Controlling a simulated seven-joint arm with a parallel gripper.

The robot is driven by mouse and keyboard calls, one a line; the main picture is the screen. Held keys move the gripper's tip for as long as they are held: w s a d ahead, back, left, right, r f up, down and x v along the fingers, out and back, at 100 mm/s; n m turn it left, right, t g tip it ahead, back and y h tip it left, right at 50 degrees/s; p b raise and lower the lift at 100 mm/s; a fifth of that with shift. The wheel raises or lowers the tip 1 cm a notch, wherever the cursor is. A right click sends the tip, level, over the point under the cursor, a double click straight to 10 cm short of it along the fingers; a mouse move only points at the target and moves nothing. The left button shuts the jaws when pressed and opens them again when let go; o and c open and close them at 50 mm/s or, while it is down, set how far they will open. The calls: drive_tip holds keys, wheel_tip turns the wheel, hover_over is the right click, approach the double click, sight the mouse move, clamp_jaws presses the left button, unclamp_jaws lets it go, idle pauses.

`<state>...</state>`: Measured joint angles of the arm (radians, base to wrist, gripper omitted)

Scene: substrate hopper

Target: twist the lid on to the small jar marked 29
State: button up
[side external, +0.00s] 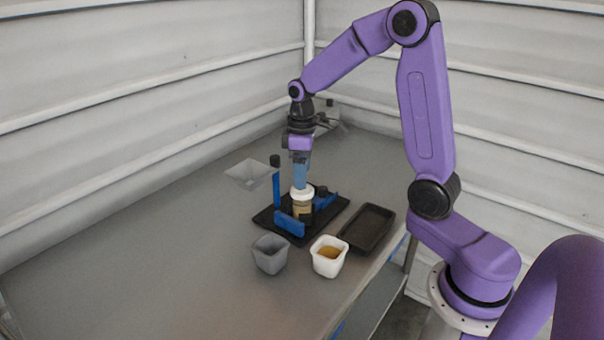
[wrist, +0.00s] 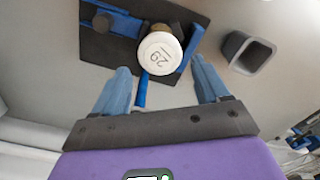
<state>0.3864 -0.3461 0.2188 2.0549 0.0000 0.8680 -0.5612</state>
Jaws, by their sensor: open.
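The small jar (side external: 302,209) stands upright in the blue fixture on a dark base plate. The white lid (side external: 302,190) sits on top of the jar; in the wrist view the lid (wrist: 160,54) shows the number 29, upside down. My gripper (side external: 301,180) points down just above the lid in the side view. In the wrist view my gripper's two blue fingers (wrist: 162,78) are spread apart, with the lid beyond and between their tips. Nothing is held. Whether the lid is threaded on or only resting cannot be told.
A grey bin (side external: 270,254), a white cup with brown contents (side external: 328,268) and a black tray (side external: 367,227) stand in front. The table's left side is clear.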

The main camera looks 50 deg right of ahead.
drive_tip(key=m, duration=0.2)
drive_tip(key=r+m, duration=0.1)
drive_tip(key=shift+r+m, duration=0.1)
drive_tip(key=shift+m, duration=0.3)
drive_tip(key=shift+r+m, duration=0.25)
drive_tip(key=shift+m, duration=0.85)
wheel_tip(320, 180, down, 8)
drive_tip(key=shift+f, duration=0.1)
drive_tip(key=n, duration=1.2)
drive_tip(key=shift+r+n, duration=0.2)
drive_tip(key=shift+n, duration=0.2)
drive_tip(key=n, duration=0.5)
drive_tip(key=shift+n, duration=0.3)
drive_tip(key=n, duration=0.5)
